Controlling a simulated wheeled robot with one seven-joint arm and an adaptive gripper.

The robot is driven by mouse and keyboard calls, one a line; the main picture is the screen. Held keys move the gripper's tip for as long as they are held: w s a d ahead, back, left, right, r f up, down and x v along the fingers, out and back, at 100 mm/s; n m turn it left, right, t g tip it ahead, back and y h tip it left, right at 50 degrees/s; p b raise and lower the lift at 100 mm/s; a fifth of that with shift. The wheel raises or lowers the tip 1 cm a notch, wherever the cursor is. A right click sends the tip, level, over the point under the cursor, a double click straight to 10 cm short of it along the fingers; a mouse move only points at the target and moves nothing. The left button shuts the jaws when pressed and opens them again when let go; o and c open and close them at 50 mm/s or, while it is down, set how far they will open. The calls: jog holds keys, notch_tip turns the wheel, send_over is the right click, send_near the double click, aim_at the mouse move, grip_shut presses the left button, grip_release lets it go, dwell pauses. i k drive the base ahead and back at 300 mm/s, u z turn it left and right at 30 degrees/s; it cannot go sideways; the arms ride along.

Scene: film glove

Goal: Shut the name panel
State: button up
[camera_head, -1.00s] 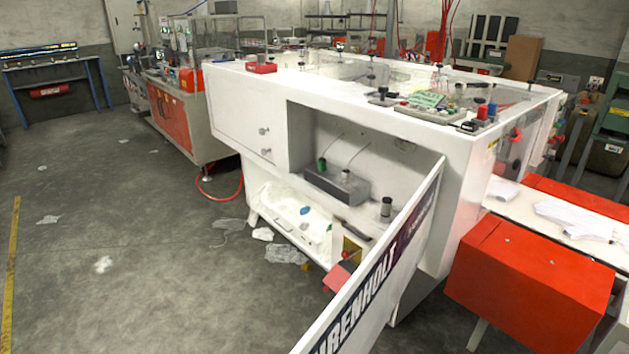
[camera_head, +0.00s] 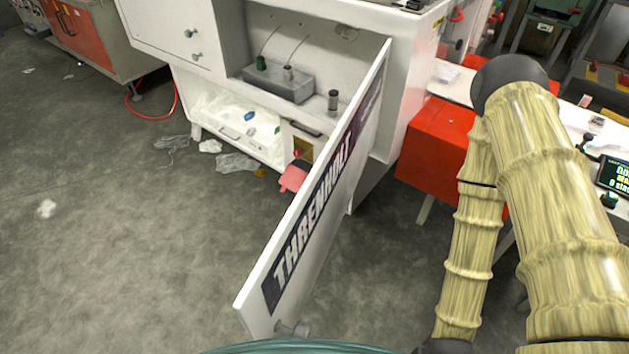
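The name panel (camera_head: 322,195) is a white door with a dark strip lettered "THRENHOLT". My arm, in a yellowish sleeve, is folded at the right, apart from the panel. My gripper is not in view.
Crumpled plastic (camera_head: 237,162) lies on the floor by the machine. A pinkish-red piece (camera_head: 293,177) is beside the panel's left side. The floor at left is mostly clear.

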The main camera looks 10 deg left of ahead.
aim_at(280, 285)
jog(key=k, duration=1.65)
jog(key=z, duration=1.4)
jog(key=i, duration=0.9)
jog(key=u, duration=1.65)
